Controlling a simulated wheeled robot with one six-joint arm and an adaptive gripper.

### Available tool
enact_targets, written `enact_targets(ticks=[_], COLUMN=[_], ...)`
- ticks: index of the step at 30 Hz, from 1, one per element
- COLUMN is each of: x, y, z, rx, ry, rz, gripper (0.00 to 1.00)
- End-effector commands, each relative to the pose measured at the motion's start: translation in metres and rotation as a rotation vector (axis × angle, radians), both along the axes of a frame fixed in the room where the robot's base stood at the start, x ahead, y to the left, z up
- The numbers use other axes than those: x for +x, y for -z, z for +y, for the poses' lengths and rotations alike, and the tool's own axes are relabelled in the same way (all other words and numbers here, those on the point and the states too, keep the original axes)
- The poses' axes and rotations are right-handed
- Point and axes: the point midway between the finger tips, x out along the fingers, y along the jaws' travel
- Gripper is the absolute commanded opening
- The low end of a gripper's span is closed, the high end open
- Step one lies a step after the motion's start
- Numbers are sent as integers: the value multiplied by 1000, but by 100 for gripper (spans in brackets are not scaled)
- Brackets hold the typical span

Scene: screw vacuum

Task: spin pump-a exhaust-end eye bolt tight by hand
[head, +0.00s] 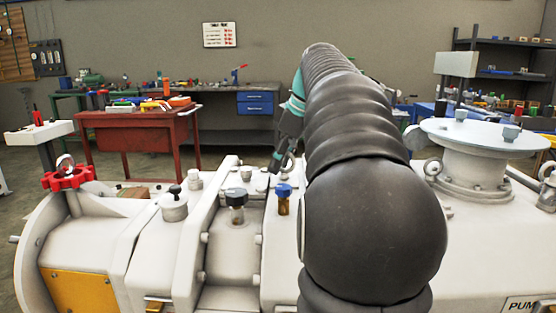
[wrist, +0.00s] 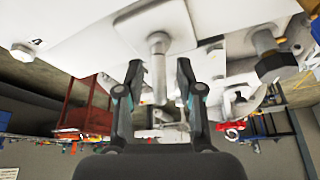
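The white pump (head: 330,240) fills the front of the head view. I cannot tell which is the exhaust-end eye bolt. My gripper (head: 277,163) is partly hidden behind my dark arm, over the pump's middle. In the wrist view my gripper (wrist: 157,76) is open, with a grey metal post (wrist: 158,62) between or behind its fingers. Contact and the post's identity cannot be told.
Black-topped (head: 236,198) and blue-topped (head: 284,190) fittings stand up near my gripper. The raised round flange (head: 478,132) stands at the right. A red workbench (head: 140,128) with tools and a grey bench (head: 240,90) are behind the pump. Open floor lies between them.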

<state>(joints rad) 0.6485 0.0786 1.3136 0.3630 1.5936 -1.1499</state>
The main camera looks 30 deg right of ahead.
Motion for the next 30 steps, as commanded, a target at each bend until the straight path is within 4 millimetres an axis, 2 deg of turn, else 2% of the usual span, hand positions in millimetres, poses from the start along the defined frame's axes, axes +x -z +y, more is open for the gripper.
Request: enact_targets(ticks=[6,7,11,22,30], x=[0,0,0,0,0], y=[0,0,0,0,0], z=[0,1,1,0,-1], rx=[0,0,0,1,-1], ry=[-1,-1,-1,17,145], rz=[0,0,0,0,1], gripper=[37,32,0,0,0])
